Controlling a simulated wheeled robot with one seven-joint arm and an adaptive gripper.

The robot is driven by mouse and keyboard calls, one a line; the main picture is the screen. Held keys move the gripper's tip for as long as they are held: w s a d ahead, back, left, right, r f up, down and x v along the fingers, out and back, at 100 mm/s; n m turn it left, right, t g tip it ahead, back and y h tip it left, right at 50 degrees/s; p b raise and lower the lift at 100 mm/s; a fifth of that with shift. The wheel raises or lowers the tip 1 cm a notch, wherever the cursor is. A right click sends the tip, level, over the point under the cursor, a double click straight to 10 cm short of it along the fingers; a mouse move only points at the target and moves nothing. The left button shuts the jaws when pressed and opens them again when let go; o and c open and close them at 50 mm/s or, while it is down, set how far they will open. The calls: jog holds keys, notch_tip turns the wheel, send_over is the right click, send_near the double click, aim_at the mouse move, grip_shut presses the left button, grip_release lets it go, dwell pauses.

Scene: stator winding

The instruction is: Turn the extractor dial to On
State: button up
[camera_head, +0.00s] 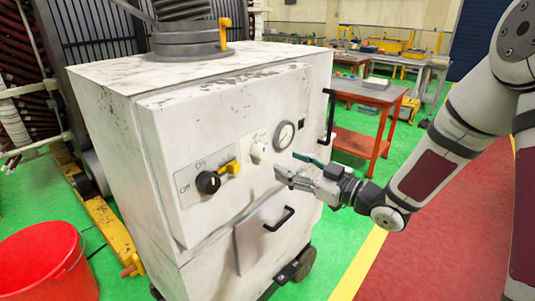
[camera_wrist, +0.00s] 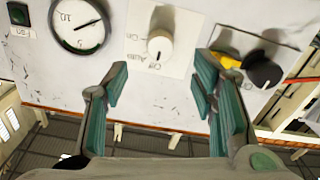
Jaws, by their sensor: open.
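The extractor dial (camera_head: 259,149) is a round white knob on the front of the white cabinet (camera_head: 235,105), between the gauge and the yellow-handled switch. My gripper (camera_head: 291,167) is open, in front of the panel, to the right of and below the dial in the head view. In the wrist view its green-padded fingers (camera_wrist: 158,90) are spread, with the dial beyond the gap between them. It appears apart from the dial.
A round gauge (camera_wrist: 80,24) and a black switch (camera_wrist: 264,71) with yellow handle flank the dial. A drawer handle (camera_head: 279,219) and door handle (camera_head: 329,117) stick out. A red bucket (camera_head: 45,265) stands left. An orange table (camera_head: 365,91) is behind right.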

aim_at(264, 153)
jog(key=x, duration=0.8)
jog(key=shift+w+a+p, duration=0.15)
jog(key=shift+a+p, duration=0.1)
jog(key=shift+p, duration=0.05)
jog(key=c, duration=1.1)
